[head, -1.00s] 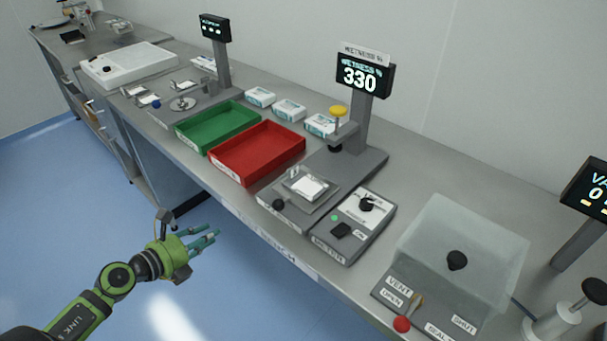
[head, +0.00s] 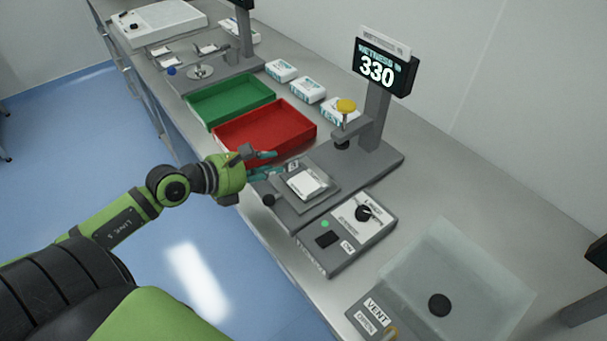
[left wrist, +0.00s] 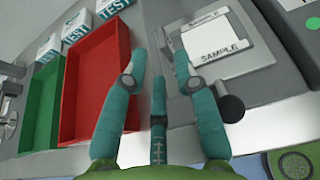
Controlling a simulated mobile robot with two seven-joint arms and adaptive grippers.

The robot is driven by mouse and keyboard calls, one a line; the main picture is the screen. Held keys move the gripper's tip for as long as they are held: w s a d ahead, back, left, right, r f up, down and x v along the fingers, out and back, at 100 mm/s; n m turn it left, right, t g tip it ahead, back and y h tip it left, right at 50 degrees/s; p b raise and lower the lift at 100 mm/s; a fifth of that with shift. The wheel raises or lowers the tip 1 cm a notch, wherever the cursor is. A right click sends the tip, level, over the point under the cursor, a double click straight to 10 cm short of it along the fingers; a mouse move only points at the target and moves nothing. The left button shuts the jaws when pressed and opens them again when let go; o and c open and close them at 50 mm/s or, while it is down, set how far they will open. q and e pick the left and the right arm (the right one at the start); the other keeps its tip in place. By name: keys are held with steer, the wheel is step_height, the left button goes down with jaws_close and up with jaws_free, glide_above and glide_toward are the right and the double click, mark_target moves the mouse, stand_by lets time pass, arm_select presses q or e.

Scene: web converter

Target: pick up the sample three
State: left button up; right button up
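A white square sample (head: 309,184) lies on the grey plate of the wetness tester (head: 345,172). In the left wrist view the white sample (left wrist: 215,45) sits in a frame at the upper right, with a "SAMPLE" label below it. I cannot read a sample number clearly. My left gripper (head: 270,164) is just left of the plate, above the bench's front edge. In the left wrist view its teal fingers (left wrist: 160,68) are spread with nothing between them. My right gripper is not in view.
A red tray (head: 237,155) and a green tray (head: 195,108) stand left of the tester, with white test packs (head: 308,89) behind. A switch box (head: 340,240) and a clear-lidded chamber (head: 480,290) stand to the right.

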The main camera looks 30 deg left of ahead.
mark_target(285, 172)
arm_select(q)
steer(key=shift+p+x, duration=0.4)
steer(key=shift+x, duration=0.55)
steer(key=x, duration=0.3)
steer(key=shift+f, duration=0.25)
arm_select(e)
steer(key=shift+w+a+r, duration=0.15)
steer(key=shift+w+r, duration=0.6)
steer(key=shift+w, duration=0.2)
arm_select(q)
jaws_close()
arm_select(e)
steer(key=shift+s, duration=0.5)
